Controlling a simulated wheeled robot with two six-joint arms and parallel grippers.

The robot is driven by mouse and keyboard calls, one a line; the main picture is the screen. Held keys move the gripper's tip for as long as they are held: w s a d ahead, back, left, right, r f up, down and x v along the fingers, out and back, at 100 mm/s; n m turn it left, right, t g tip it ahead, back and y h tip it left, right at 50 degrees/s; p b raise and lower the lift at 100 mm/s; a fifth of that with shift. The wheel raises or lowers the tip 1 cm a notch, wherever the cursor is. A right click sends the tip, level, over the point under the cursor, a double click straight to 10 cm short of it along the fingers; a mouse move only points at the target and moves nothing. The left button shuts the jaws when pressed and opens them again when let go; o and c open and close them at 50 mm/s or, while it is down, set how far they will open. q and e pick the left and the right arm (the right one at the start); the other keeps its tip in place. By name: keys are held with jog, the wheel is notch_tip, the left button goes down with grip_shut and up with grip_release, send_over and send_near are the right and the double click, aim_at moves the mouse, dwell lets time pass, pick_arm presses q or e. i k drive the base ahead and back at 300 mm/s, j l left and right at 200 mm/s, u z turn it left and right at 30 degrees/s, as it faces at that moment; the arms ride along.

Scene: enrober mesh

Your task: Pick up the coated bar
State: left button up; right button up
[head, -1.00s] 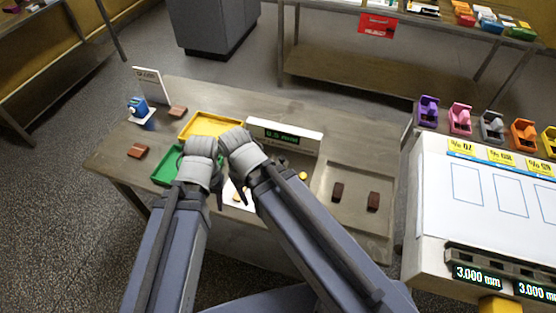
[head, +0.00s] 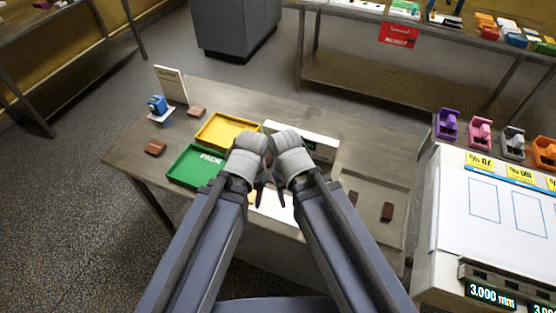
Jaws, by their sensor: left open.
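Two dark brown bars lie in the shallow grey tray on the right of the table: one near its right side (head: 387,212), the other (head: 353,199) partly behind my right arm. Two lighter reddish-brown bars lie on the left of the table, one near the left edge (head: 155,147) and one (head: 197,111) further back. I cannot tell which is the coated bar. My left gripper (head: 259,196) is open, over the table's front middle, holding no visible bar. My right gripper (head: 278,197) is close beside it; its jaw state is unclear.
A yellow tray (head: 213,141) and a green tray (head: 187,175) marked PACK sit left of my grippers. A white display unit (head: 322,147) stands behind them, partly hidden. A blue device (head: 157,104) and an upright card (head: 171,83) are at back left. A white machine (head: 450,237) stands at right.

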aim_at(269, 160)
jog(key=k+j+z, duration=0.1)
jog(key=k+z, duration=0.25)
jog(key=u, duration=0.25)
jog(key=i+j+z, duration=0.6)
jog(key=j+z, duration=0.15)
